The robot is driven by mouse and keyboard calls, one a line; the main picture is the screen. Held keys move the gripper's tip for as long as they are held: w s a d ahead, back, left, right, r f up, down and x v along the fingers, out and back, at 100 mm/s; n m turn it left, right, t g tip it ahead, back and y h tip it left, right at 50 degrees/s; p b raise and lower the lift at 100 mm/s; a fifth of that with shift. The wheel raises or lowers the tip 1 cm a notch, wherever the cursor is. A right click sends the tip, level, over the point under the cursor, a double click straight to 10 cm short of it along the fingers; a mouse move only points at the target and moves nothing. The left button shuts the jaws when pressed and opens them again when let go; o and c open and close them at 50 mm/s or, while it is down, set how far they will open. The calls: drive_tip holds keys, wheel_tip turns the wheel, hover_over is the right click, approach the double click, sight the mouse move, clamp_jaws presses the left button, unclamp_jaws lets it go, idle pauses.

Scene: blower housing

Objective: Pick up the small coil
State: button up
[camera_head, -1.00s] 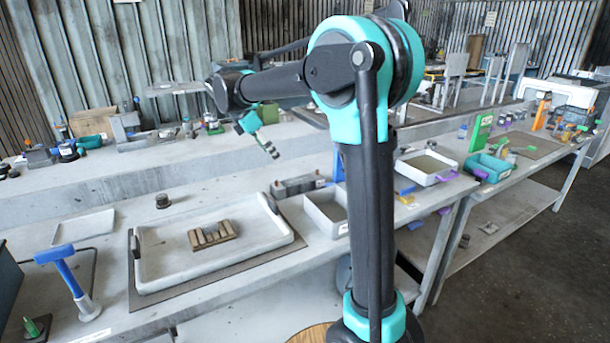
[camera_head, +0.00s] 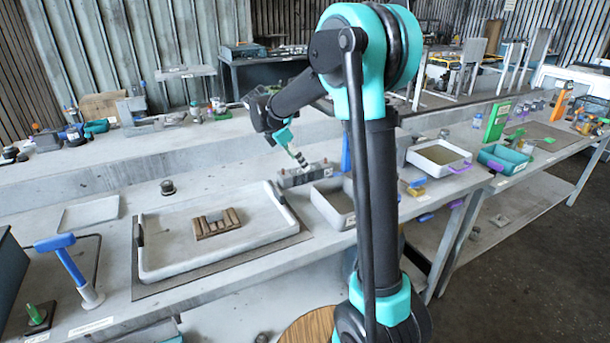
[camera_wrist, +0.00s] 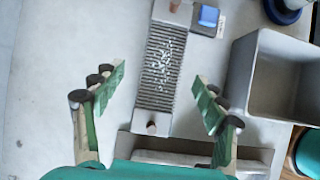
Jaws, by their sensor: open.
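A grey ribbed block with a round peg at each end, which I take for the small coil (camera_wrist: 160,68), lies lengthwise in the upper middle of the wrist view. It also shows in the head view as a long grey block (camera_head: 308,175) on the bench, between the white tray and the back ledge. My gripper (camera_wrist: 160,92) is open and empty, with its green fingers spread on either side of the block's lower half in the picture. In the head view my gripper (camera_head: 301,160) hangs just above the block, apparently apart from it.
A grey bin (camera_wrist: 235,85) stands close to the right of the block. A blue-topped piece (camera_wrist: 208,16) sits beside its far end. The white tray (camera_head: 160,270) holds a brown slatted piece (camera_head: 217,224). Bare bench lies left of the block in the wrist view.

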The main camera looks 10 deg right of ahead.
drive_tip(key=shift+x, duration=2.65)
drive_tip(key=shift+s, duration=0.2)
drive_tip(key=shift+c, duration=0.3)
clamp_jaws()
wheel_tip(320, 180, up, 20)
